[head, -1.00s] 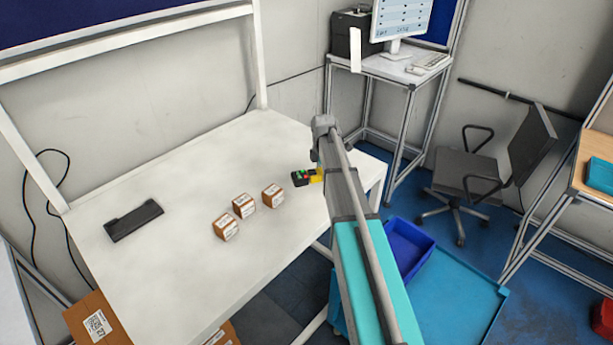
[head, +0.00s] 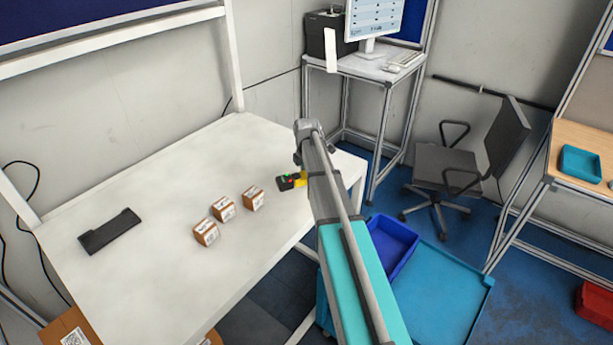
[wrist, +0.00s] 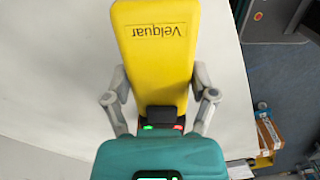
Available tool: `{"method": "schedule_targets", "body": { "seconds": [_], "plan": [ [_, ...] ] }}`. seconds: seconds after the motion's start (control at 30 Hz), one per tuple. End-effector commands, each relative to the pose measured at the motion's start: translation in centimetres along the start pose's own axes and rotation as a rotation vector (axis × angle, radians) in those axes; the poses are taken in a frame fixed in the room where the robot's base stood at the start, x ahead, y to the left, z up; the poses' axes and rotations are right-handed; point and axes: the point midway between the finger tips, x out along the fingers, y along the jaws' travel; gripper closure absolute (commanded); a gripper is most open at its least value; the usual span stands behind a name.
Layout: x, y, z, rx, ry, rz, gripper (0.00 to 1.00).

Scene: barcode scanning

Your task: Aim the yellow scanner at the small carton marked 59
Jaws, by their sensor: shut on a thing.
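My gripper (wrist: 160,78) is shut on the yellow scanner (wrist: 155,45), with a finger on each side of it. The scanner's yellow face reads "Velquar" upside down in the wrist view. In the head view the scanner (head: 298,180) shows beside my arm, above the table's right part, with a dark end to the left. Three small brown cartons with white labels stand in a slanting row left of it: a near one (head: 206,232), a middle one (head: 223,208) and a far one (head: 253,198). Their numbers are too small to read, so I cannot tell which is 59.
The white table (head: 150,270) is mostly clear. A black tray-like object (head: 109,231) lies on its left side. A blue bin (head: 393,243) stands right of my arm. A desk with a monitor (head: 374,18) and an office chair (head: 455,160) are behind.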

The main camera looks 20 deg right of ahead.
Motion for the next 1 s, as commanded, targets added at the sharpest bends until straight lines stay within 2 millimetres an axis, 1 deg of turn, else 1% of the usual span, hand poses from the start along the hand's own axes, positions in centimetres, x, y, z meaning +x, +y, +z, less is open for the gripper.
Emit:
{"method": "schedule_targets", "body": {
  "seconds": [0.03, 0.2, 0.5, 0.77, 1.0],
  "plan": [
    [0.9, 0.0, 0.0, 0.0, 0.0, 0.0, 0.87],
    [2.5, 0.0, 0.0, 0.0, 0.0, 0.0, 0.87],
    [4.8, 0.0, 0.1, 0.001, 0.0, 0.0, 0.87],
    [5.3, 0.0, 0.1, 0.001, 0.0, 0.0, 0.87],
    [4.6, 0.0, 0.1, 0.001, 0.0, 0.0, 0.87]
  ]
}}
